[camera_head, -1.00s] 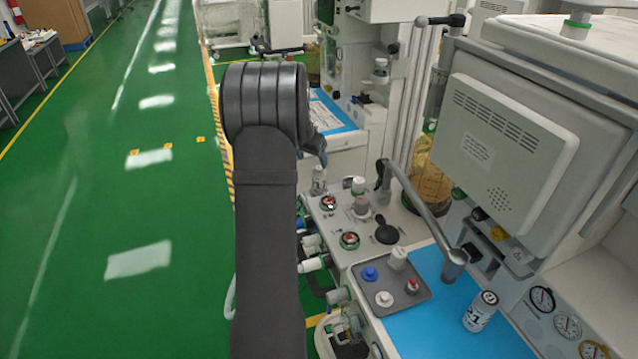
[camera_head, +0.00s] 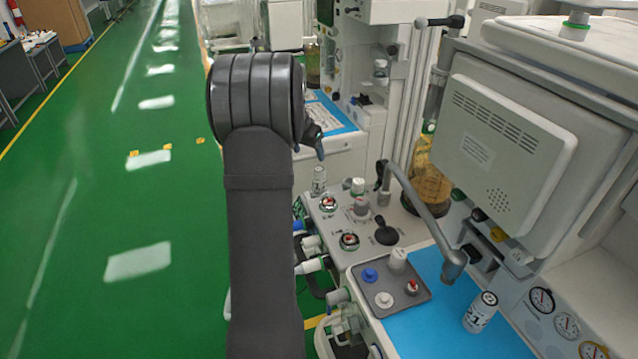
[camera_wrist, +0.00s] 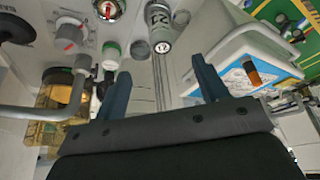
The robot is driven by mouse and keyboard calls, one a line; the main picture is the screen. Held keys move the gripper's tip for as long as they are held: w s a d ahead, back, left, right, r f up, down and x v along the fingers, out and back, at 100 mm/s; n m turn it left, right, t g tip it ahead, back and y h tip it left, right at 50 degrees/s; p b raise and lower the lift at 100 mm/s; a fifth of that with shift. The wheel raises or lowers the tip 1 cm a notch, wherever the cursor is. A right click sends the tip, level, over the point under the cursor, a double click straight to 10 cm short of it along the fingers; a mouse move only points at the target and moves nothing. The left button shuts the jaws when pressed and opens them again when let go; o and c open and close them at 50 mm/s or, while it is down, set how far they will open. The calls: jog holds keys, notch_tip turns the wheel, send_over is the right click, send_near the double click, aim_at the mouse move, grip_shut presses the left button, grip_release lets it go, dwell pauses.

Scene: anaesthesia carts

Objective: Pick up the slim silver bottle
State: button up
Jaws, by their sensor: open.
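The slim silver bottle (camera_head: 319,180) stands upright at the far left corner of the cart's white top in the head view. In the wrist view the silver bottle (camera_wrist: 160,27) shows at the top, with dark markings on its label. My gripper (camera_wrist: 160,78) is open and empty, its two blue fingers apart. The bottle lies beyond the fingertips, roughly in line with the gap, and nothing touches it.
A green-capped container (camera_wrist: 111,52) and knobs stand near the bottle. A metal tube (camera_head: 425,215) arches over the cart top. Green floor lies left.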

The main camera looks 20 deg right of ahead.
aim_at(321, 169)
jog(key=x, duration=1.7)
jog(key=shift+s+a+f, duration=0.1)
jog(key=c, duration=1.2)
jog(key=shift+r, duration=0.45)
jog(key=r, duration=0.4)
jog(key=shift+s+d, duration=0.25)
jog(key=shift+s, duration=0.05)
jog(key=s+d+r, duration=0.2)
jog(key=s, duration=0.1)
jog(key=s+d+r, duration=0.2)
jog(key=s, duration=0.1)
jog(key=s+d+r, duration=0.2)
jog(key=s, duration=0.1)
jog(key=shift+s+r, duration=0.1)
